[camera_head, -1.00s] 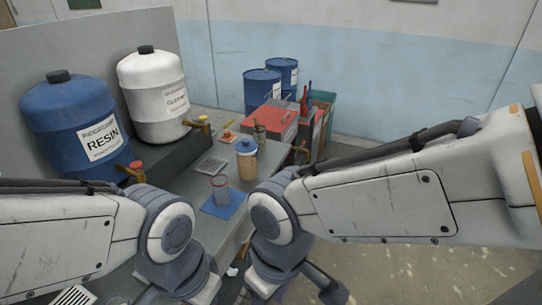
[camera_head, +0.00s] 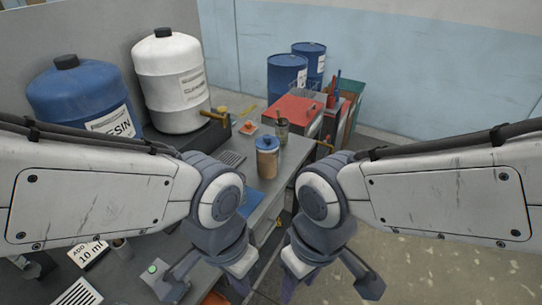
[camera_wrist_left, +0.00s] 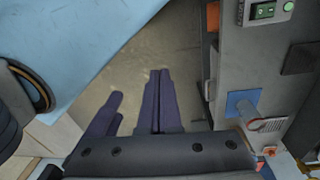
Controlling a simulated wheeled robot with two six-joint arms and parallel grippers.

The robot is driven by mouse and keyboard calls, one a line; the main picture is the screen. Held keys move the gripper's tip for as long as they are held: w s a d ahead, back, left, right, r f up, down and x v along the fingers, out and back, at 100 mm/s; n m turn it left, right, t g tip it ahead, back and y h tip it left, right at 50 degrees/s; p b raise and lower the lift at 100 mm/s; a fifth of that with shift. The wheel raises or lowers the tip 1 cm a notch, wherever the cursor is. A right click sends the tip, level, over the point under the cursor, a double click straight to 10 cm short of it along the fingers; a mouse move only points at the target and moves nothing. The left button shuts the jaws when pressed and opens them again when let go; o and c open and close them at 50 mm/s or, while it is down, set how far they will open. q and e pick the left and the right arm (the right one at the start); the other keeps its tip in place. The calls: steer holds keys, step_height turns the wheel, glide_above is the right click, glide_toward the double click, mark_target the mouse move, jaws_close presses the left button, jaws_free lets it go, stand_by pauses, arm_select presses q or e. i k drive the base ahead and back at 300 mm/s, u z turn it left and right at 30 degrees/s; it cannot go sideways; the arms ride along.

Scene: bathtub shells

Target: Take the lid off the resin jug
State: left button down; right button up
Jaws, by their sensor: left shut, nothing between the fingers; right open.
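The jug (camera_head: 267,163), a tan container with a blue lid (camera_head: 267,143), stands upright on the grey bench in the head view. The lid sits on top of it. My left gripper (camera_head: 240,287) is low in the head view, nearer than the jug and apart from it. In the left wrist view its dark fingers (camera_wrist_left: 161,78) are together with nothing between them. My right gripper (camera_head: 290,288) is low, right of the left one, open and clear of the jug; its fingertips are hard to make out.
A blue resin drum (camera_head: 82,95) and a white drum (camera_head: 172,80) stand at back left. A cup with a brush (camera_head: 282,130) is behind the jug. A red-topped cabinet (camera_head: 297,112) and blue barrels (camera_head: 287,75) are further back. A blue mat (camera_head: 251,203) is partly hidden by my left arm.

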mark_target(266, 141)
steer(key=k, duration=0.6)
steer(key=z, duration=0.85)
steer(key=i, duration=1.25)
steer(key=u, duration=0.6)
steer(key=i, duration=0.45)
steer(key=u, duration=0.35)
